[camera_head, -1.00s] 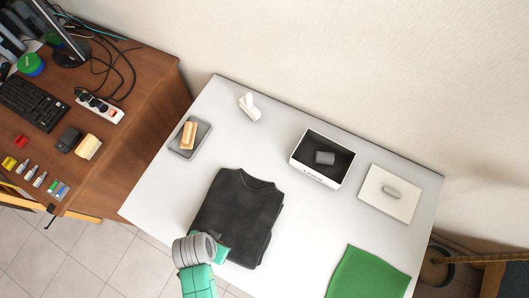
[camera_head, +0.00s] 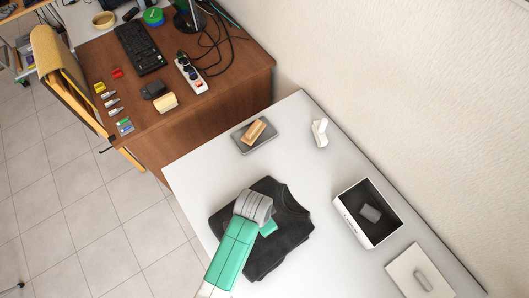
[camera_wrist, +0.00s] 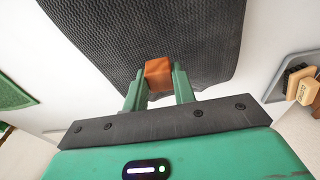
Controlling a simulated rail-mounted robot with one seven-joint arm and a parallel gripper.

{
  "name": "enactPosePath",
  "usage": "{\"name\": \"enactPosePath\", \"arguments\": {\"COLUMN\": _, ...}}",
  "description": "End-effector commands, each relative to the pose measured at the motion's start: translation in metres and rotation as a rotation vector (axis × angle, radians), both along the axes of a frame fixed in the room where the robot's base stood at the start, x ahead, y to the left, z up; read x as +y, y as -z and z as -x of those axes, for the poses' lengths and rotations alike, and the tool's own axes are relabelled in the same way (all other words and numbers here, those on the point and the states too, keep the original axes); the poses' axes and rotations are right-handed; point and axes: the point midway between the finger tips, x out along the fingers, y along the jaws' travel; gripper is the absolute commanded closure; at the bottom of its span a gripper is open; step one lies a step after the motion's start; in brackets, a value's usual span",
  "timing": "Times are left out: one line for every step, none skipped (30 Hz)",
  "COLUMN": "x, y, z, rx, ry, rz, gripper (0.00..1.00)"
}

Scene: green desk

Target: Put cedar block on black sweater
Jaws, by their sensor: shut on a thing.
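The black sweater (camera_head: 290,222) lies folded flat on the white table. In the wrist view its dark ribbed fabric (camera_wrist: 190,30) fills the upper middle. My gripper (camera_wrist: 160,78) is shut on an orange-brown block, the cedar block (camera_wrist: 158,69), held between the fingertips with the sweater behind it. I cannot tell whether the block touches the fabric. In the head view my gripper (camera_head: 268,229) is over the middle of the sweater, and my wrist hides the block and part of the sweater.
A grey tray (camera_head: 240,145) with a wooden item (camera_head: 256,130) lies behind the sweater. A white object (camera_head: 320,132), an open white box (camera_head: 347,222) holding a grey item, and a white board (camera_head: 405,277) stand right. A brown desk (camera_head: 215,120) is at left.

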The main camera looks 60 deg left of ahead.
Motion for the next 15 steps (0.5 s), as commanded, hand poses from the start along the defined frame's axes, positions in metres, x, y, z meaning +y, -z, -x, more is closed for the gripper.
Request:
{"name": "enactPosePath", "arguments": {"x": 0.000, "y": 0.000, "z": -0.001, "rx": 0.000, "ry": -0.001, "rz": 0.000, "gripper": 0.95}}
{"name": "enactPosePath", "arguments": {"x": 0.000, "y": 0.000, "z": -0.002, "rx": 0.000, "ry": -0.001, "rz": 0.000, "gripper": 0.95}}
{"name": "enactPosePath", "arguments": {"x": 0.001, "y": 0.000, "z": -0.003, "rx": 0.000, "ry": -0.001, "rz": 0.000, "gripper": 0.95}}
{"name": "enactPosePath", "arguments": {"x": 0.002, "y": 0.001, "z": -0.006, "rx": 0.000, "ry": -0.001, "rz": 0.000, "gripper": 0.95}}
{"name": "enactPosePath", "arguments": {"x": 0.003, "y": 0.001, "z": -0.010, "rx": 0.000, "ry": 0.000, "rz": -0.001, "gripper": 0.95}}
{"name": "enactPosePath", "arguments": {"x": 0.002, "y": 0.011, "z": -0.010, "rx": 0.003, "ry": -0.001, "rz": 0.002, "gripper": 0.95}}
{"name": "enactPosePath", "arguments": {"x": 0.002, "y": 0.018, "z": -0.009, "rx": 0.003, "ry": -0.002, "rz": 0.002, "gripper": 0.95}}
{"name": "enactPosePath", "arguments": {"x": 0.002, "y": 0.023, "z": -0.009, "rx": 0.003, "ry": -0.002, "rz": 0.002, "gripper": 0.95}}
{"name": "enactPosePath", "arguments": {"x": 0.002, "y": 0.029, "z": -0.009, "rx": 0.003, "ry": -0.003, "rz": 0.001, "gripper": 0.95}}
{"name": "enactPosePath", "arguments": {"x": 0.002, "y": 0.032, "z": -0.009, "rx": 0.002, "ry": -0.002, "rz": 0.001, "gripper": 0.95}}
{"name": "enactPosePath", "arguments": {"x": 0.002, "y": 0.035, "z": -0.009, "rx": 0.002, "ry": -0.001, "rz": 0.001, "gripper": 0.95}}
{"name": "enactPosePath", "arguments": {"x": 0.002, "y": 0.037, "z": -0.009, "rx": 0.002, "ry": -0.001, "rz": 0.001, "gripper": 0.95}}
{"name": "enactPosePath", "arguments": {"x": 0.002, "y": 0.037, "z": -0.009, "rx": 0.001, "ry": 0.000, "rz": 0.001, "gripper": 0.95}}
{"name": "enactPosePath", "arguments": {"x": 0.002, "y": 0.037, "z": -0.010, "rx": 0.001, "ry": 0.000, "rz": 0.000, "gripper": 0.95}}
{"name": "enactPosePath", "arguments": {"x": 0.002, "y": 0.036, "z": -0.010, "rx": 0.000, "ry": 0.000, "rz": 0.000, "gripper": 0.95}}
